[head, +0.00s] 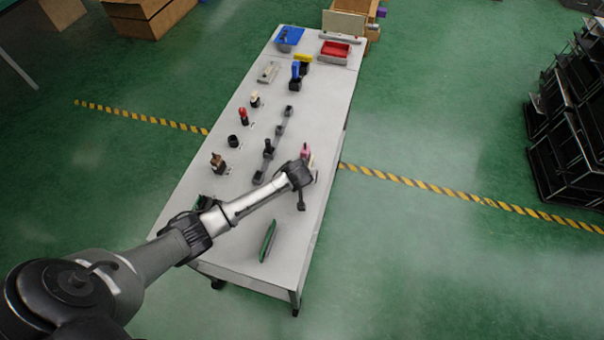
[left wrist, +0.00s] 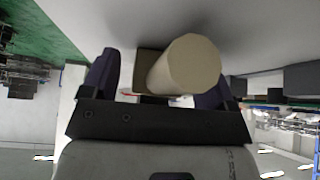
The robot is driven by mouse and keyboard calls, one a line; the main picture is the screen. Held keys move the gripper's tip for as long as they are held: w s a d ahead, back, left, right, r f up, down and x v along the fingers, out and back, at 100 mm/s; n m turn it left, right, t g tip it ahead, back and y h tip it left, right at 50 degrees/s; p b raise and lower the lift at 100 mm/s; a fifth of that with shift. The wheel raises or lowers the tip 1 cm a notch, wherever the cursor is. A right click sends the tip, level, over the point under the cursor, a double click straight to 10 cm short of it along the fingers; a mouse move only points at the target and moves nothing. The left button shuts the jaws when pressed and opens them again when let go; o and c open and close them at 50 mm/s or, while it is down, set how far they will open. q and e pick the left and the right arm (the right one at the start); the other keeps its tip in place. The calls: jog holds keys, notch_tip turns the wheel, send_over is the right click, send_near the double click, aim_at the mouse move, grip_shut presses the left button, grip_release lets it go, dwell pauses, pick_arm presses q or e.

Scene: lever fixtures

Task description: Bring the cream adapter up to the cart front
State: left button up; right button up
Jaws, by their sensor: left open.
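A cream cylinder, which looks like the cream adapter (left wrist: 185,66), stands on a brownish square base in the left wrist view. It lies between the two dark fingers of my left gripper (left wrist: 163,82), which is open. The cylinder sits nearer the right finger, and I cannot tell if they touch. In the head view my left gripper (head: 303,172) is low over the right side of the cart (head: 312,225). A small cream piece (head: 311,161) and a pink piece (head: 305,150) show just beyond it; the gripper and wrist hide the rest. My right gripper is not in view.
Another cream-topped fixture (head: 255,99), a red one (head: 243,116) and a brown one (head: 217,162) stand along the left side. Dark levers (head: 268,150) run down the middle. A green plate (head: 268,241) stands near the front. Blue (head: 290,36) and red (head: 336,49) trays sit at the far end.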

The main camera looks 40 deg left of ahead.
pick_arm(q)
jog(key=shift+s+d+r, duration=0.1)
jog(key=shift+r, duration=0.35)
jog(key=p+v, duration=0.2)
jog(key=v, duration=0.9)
jog(key=shift+s+r, duration=0.1)
jog(key=s+d+m+g+h, duration=0.1)
jog(key=s+d+m, duration=0.3)
jog(key=s, duration=1)
jog(key=s+d+m+g+h, duration=0.1)
jog(key=s+d+m, duration=0.3)
jog(key=s, duration=1)
jog(key=d+h, duration=0.1)
jog(key=d, duration=0.1)
jog(key=shift+s+d+r+h, duration=0.25)
jog(key=shift+s+r+h, duration=0.05)
jog(key=shift+s, duration=0.05)
